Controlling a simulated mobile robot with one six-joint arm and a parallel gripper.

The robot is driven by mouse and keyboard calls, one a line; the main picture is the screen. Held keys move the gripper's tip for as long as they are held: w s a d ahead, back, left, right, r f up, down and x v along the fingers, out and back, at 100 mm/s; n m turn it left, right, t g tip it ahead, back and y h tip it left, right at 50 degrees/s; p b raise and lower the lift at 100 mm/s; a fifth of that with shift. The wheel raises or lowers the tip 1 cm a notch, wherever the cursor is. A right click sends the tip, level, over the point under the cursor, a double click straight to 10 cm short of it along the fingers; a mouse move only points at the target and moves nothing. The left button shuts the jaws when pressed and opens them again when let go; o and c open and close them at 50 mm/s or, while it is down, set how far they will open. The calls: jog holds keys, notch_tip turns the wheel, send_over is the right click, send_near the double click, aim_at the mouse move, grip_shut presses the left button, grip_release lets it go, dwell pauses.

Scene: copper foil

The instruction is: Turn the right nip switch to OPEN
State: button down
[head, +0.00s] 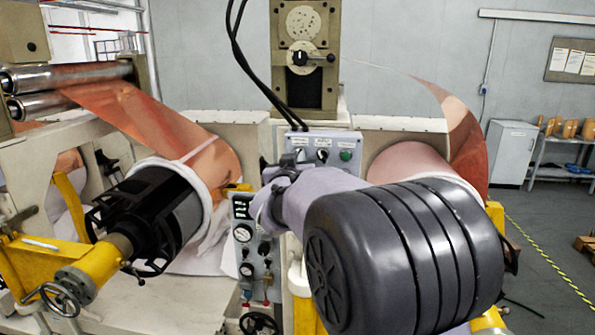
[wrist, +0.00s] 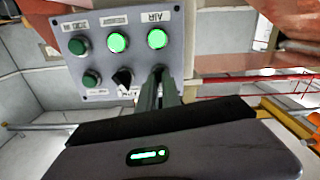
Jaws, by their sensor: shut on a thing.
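A grey control panel (head: 333,142) stands at the centre of the machine. It also shows upside down in the wrist view (wrist: 105,20), with green buttons and a black rotary switch (wrist: 123,79). That free switch shows in the head view (head: 322,156) just right of my gripper. My gripper (wrist: 159,74) is against the panel in the wrist view, its narrow fingers shut on another switch knob, which they almost wholly hide. In the head view my gripper (head: 284,163) is at the panel's left part. I cannot read which switch is the right nip switch.
A green button (head: 346,155) is right of the free switch. A lower panel with gauges (head: 243,234) stands below left. Copper rolls (head: 218,160) flank the panel. Black cables (head: 243,55) hang above it. Open floor (head: 535,225) lies at far right.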

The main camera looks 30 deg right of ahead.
jog(key=shift+m+b, duration=2.6)
jog(key=shift+m, duration=1.2)
jog(key=c, duration=1.5)
grip_release()
jog(key=shift+c, duration=0.2)
jog(key=shift+a, duration=0.1)
jog(key=v, duration=1.7)
jog(key=shift+s, duration=0.2)
